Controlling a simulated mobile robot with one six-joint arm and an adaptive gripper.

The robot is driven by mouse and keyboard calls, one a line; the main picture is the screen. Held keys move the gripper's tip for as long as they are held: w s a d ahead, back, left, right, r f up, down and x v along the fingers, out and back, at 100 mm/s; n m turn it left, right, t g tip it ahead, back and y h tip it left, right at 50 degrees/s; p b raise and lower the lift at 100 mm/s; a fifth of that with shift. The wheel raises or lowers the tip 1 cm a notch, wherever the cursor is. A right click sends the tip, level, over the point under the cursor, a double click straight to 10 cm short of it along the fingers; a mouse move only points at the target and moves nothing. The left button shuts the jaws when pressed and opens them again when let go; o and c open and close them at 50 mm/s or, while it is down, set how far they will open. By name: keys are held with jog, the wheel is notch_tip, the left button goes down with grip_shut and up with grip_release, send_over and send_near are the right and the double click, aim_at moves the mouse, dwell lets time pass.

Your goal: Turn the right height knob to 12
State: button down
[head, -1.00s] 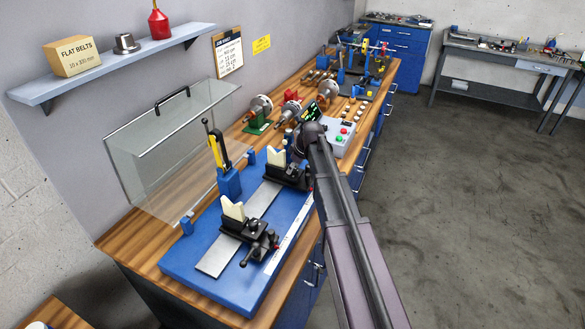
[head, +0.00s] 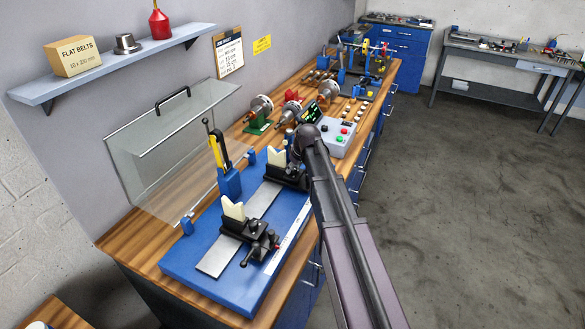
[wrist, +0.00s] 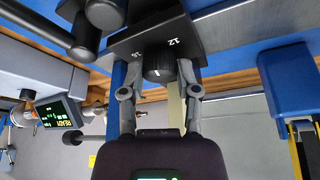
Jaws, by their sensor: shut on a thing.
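The right support (head: 283,175), a black block with a cream V-shaped top, stands at the far end of the blue machine bed. In the wrist view its height knob (wrist: 158,62) is a dark round cylinder below a black plate marked 16 and 12. My gripper (wrist: 158,74) has one finger on each side of this knob and is shut on it. In the head view my arm hides the knob and the fingers. The left support (head: 245,232) stands nearer on the bed.
A yellow-and-black tool in a blue holder (head: 229,183) stands behind the supports. A clear guard (head: 150,150) is at the wall side. A grey control box (head: 337,140) and several rotors lie beyond the bed. The floor at right is clear.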

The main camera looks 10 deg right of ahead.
jog(key=shift+c, duration=1.7)
grip_release()
